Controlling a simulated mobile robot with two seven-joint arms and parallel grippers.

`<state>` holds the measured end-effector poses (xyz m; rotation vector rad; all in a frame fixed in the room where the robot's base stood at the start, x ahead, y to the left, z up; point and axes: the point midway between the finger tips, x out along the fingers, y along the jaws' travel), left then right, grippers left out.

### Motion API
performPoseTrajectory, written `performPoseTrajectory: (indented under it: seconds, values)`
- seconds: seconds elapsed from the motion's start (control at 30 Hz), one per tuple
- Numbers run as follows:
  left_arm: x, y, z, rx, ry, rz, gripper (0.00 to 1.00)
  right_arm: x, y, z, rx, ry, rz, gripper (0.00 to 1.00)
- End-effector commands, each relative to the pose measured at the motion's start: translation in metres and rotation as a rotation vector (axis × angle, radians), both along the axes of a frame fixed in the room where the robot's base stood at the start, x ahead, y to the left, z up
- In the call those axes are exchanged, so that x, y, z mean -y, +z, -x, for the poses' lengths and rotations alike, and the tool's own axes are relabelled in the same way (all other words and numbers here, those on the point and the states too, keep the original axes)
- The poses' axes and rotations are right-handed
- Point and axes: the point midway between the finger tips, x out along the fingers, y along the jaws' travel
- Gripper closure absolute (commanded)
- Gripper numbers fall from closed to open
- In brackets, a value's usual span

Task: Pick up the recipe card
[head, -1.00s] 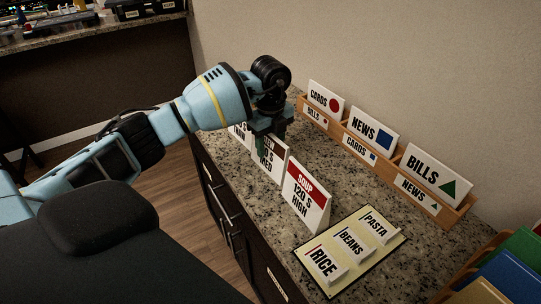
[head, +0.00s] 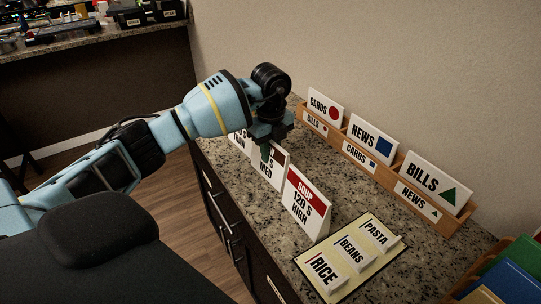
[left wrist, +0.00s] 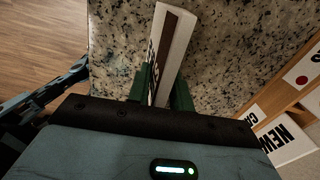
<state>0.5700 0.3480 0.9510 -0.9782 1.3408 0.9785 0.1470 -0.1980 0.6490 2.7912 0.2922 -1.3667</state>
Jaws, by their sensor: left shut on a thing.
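Three upright white recipe cards stand in a row along the counter's front edge. The nearest has a red band and reads SOUP, 120 S, HIGH (head: 306,203). The middle card (head: 272,172) shows MED at the bottom; its upper part is hidden by my left gripper (head: 266,148). The farthest card (head: 240,144) is mostly hidden behind my gripper. My left gripper is shut on the middle card from above. In the left wrist view this card (left wrist: 171,45), with a brown band, sits between the green fingers (left wrist: 162,90). I cannot tell whether it touches the counter. My right gripper is not in view.
A wooden rack (head: 383,175) along the wall holds CARDS, NEWS and BILLS cards. A yellow mat (head: 375,268) with RICE, BEANS and PASTA labels lies nearer. Coloured folders (head: 505,275) stand at the right corner. Bare granite lies between cards and rack.

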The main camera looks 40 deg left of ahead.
Motion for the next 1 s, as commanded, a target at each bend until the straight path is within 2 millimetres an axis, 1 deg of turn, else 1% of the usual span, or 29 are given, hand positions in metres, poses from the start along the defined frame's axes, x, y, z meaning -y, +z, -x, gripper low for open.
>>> performPoseTrajectory:
  seconds: [0.17, 0.3, 0.4, 0.5, 0.6, 0.7, 1.0]
  values:
    - [0.000, 0.029, -0.001, 0.006, 0.000, 0.000, 1.00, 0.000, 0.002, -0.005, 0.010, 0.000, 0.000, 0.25]
    - [0.000, 0.056, -0.001, 0.006, 0.000, 0.000, 1.00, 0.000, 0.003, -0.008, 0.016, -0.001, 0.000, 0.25]
    - [0.000, 0.073, -0.001, 0.005, 0.001, 0.000, 1.00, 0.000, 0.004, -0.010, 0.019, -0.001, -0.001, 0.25]
    - [0.000, 0.085, -0.001, 0.003, 0.001, 0.000, 1.00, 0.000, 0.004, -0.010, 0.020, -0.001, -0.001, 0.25]
    - [0.000, 0.093, 0.000, 0.002, 0.001, 0.001, 1.00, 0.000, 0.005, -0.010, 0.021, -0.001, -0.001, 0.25]
    - [0.000, 0.096, 0.000, 0.000, 0.001, 0.000, 1.00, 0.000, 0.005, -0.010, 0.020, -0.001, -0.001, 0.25]
    - [-0.004, 0.096, 0.001, 0.000, 0.007, 0.000, 1.00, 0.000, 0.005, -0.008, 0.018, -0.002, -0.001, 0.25]
